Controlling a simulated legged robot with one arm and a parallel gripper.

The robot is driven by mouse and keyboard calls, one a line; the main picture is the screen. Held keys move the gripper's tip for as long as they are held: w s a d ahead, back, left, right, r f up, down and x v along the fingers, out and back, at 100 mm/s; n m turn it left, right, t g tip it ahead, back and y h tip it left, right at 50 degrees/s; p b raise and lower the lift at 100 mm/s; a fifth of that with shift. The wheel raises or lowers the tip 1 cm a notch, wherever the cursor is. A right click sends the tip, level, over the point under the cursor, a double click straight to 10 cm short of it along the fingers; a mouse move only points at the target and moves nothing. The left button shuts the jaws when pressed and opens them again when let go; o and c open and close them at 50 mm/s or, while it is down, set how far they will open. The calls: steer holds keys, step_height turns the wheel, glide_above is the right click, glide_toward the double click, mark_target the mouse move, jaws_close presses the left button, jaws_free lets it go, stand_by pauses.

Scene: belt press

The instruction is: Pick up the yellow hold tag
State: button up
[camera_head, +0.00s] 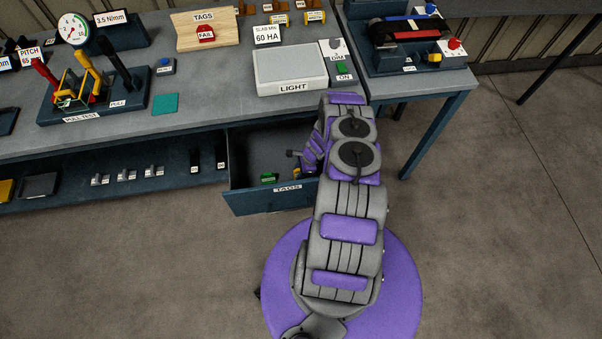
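The drawer labelled TAGS (243,203) is pulled open under the bench. A green tag (268,178) lies inside it near the front. To its right a small yellow piece (299,172), perhaps the yellow hold tag, shows beside my arm; it is partly hidden and too small to read. My arm reaches over the drawer's right side and bends down toward it. My gripper (306,165) is low at the drawer, close to the yellow piece. Its fingers are too small and covered to tell whether they are open or touching anything.
A wooden TAGS board (187,38) with a red FAIL tag (206,34) stands on the bench. A light box (290,68) is above the drawer. A pull-test rig (88,85) is at left. A second table (420,80) stands at right. The floor in front is clear.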

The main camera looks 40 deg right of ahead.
steer(key=c, duration=0.6)
steer(key=shift+r+p, duration=1.1)
steer(key=shift+r, duration=3.9)
